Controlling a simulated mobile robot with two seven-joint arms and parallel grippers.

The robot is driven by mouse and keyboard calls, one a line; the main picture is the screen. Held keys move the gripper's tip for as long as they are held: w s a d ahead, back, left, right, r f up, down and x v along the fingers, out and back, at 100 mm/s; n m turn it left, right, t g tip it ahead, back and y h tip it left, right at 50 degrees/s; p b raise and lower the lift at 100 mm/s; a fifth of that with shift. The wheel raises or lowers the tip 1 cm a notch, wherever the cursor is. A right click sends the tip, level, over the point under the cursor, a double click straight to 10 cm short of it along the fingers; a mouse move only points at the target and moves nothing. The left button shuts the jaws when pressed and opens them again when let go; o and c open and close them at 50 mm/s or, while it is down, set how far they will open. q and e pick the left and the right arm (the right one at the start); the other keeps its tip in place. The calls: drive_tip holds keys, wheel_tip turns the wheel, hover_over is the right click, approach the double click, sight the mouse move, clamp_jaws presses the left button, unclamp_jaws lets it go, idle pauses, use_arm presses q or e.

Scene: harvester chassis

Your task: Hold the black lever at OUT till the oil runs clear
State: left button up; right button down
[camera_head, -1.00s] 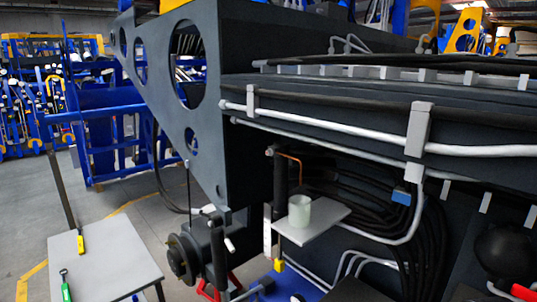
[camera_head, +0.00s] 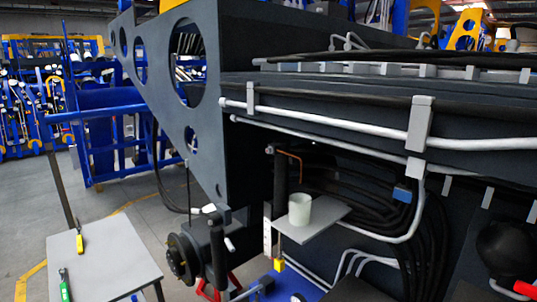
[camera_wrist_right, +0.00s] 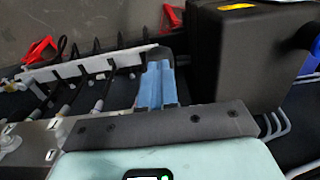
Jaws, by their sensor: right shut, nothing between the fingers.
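In the right wrist view, a white bar (camera_wrist_right: 85,66) carries a row of several black pointed pieces (camera_wrist_right: 97,45) that look like levers. I cannot tell which is the black lever, and no OUT marking is readable. My right gripper (camera_wrist_right: 158,60) has blue fingers with dark tips, closed together near the right end of the bar. Whether they touch it is unclear. A pale cup (camera_head: 300,209) stands upright on a small grey shelf (camera_head: 322,222) under the chassis in the head view. Its contents are hidden, and no oil is visible. My left gripper is not in view.
A large black box (camera_wrist_right: 240,55) stands close to the right of my fingers. Red stands (camera_wrist_right: 40,50) show behind the bar. In the head view, black hoses (camera_head: 360,195) crowd the chassis underside, and a grey table (camera_head: 105,255) holds two tools at lower left.

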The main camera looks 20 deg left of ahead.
drive_tip(key=shift+f+b, duration=0.85)
drive_tip(key=shift+f, duration=0.9)
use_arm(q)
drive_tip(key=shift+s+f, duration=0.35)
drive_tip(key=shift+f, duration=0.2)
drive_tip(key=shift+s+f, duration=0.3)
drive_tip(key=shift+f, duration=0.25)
use_arm(e)
drive_tip(key=shift+r, duration=0.1)
drive_tip(key=shift+r+p, duration=0.35)
drive_tip(key=shift+r, duration=0.15)
wheel_tip(320, 180, up, 7)
drive_tip(key=p, duration=0.4)
drive_tip(key=shift+w+f, duration=0.1)
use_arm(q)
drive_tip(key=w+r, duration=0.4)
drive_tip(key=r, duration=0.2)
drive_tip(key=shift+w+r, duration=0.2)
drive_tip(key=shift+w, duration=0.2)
use_arm(e)
drive_tip(key=shift+f, duration=0.1)
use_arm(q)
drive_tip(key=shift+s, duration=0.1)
